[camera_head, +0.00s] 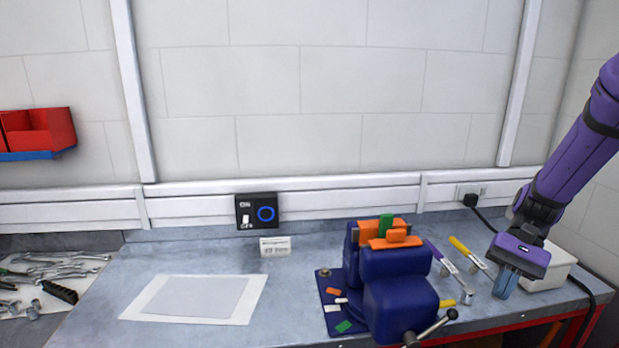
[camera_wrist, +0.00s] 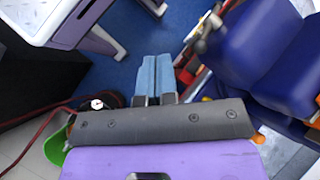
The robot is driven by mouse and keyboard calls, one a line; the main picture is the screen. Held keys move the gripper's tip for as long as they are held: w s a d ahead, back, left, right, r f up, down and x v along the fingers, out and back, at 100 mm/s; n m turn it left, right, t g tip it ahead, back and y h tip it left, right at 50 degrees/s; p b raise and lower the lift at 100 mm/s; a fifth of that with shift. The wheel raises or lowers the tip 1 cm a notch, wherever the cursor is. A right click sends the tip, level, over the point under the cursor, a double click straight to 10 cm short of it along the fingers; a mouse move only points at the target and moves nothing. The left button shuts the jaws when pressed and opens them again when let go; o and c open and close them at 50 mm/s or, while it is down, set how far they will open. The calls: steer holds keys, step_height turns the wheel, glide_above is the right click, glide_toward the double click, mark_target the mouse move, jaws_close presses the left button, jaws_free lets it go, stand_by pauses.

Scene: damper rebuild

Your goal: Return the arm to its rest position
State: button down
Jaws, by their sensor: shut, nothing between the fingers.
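My purple arm comes in from the right side of the head view and hangs down over the right end of the bench. My gripper (camera_head: 504,292) points downward beside a white box, to the right of the blue vise. In the wrist view its two pale blue fingers (camera_wrist: 156,62) lie side by side, shut, with nothing held between them.
The blue vise (camera_head: 398,290) holds orange and green pieces in its jaws. A yellow-handled tool (camera_head: 465,250) and a purple-handled tool (camera_head: 437,255) lie near my gripper. The white box (camera_head: 553,272) stands close on the right.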

steer(key=s+a+r+n+t+h, duration=0.3)
steer(key=s+a+r+t, duration=0.1)
steer(key=s+r, duration=0.3)
steer(key=s+a+r+n+t+h, duration=0.3)
steer(key=s+r+t, duration=0.3)
steer(key=r, duration=0.6)
steer(key=shift+s+a+n+t+h, duration=0.3)
steer(key=shift+s+a+n+t, duration=0.1)
steer(key=shift+s, duration=0.15)
